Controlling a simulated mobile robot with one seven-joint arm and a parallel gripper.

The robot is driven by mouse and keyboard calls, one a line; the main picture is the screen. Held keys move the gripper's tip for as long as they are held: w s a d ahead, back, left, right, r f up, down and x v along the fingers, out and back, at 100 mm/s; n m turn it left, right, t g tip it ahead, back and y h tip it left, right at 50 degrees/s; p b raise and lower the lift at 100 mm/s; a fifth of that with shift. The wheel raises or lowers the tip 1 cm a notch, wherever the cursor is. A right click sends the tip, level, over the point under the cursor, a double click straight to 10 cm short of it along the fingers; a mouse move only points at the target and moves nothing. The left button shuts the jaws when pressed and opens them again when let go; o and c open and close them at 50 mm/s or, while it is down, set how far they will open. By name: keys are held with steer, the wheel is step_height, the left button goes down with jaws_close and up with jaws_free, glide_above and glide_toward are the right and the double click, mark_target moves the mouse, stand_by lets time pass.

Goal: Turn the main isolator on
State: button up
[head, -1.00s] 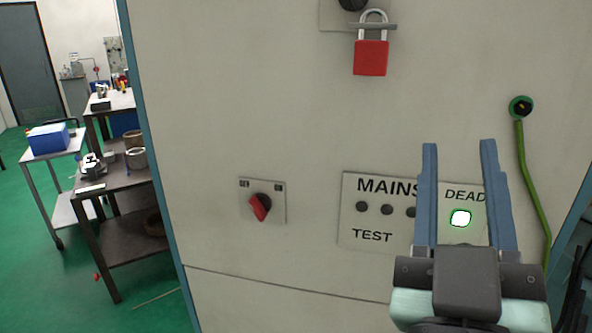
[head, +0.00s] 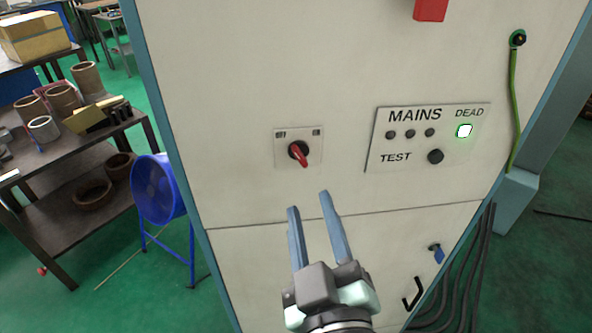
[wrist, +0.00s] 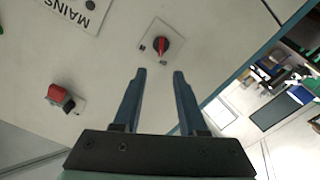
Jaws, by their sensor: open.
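A rotary switch with a red handle (head: 301,156) sits on a small square plate on the pale cabinet front. Its handle points down and slightly right in the head view. Marks on the plate are too small to read. My gripper (head: 309,200) is open and empty, its blue fingers just below the switch plate in the head view. In the wrist view the red handle (wrist: 162,46) lies just beyond and between the open fingertips (wrist: 159,71), apart from them.
Right of the switch is the MAINS / TEST panel (head: 381,158) with a lit DEAD lamp (head: 464,131). The red padlock (head: 431,9) is above, cut off. A green cable (head: 514,110) runs down the right. A blue fan (head: 158,187) and a cluttered bench (head: 70,165) stand left.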

mark_target(297, 156)
steer(key=w+p, duration=0.1)
steer(key=w, duration=0.2)
steer(key=w+a+p, duration=0.1)
steer(key=w+p, duration=0.2)
steer(key=w, duration=0.2)
steer(key=shift+w+a+r+p, duration=0.2)
steer(key=shift+w+a+p, duration=0.1)
steer(key=shift+w+p, duration=0.1)
steer(key=shift+w+a+f, duration=0.15)
steer(key=shift+w+f, duration=0.05)
steer(key=shift+w, duration=0.65)
jaws_close()
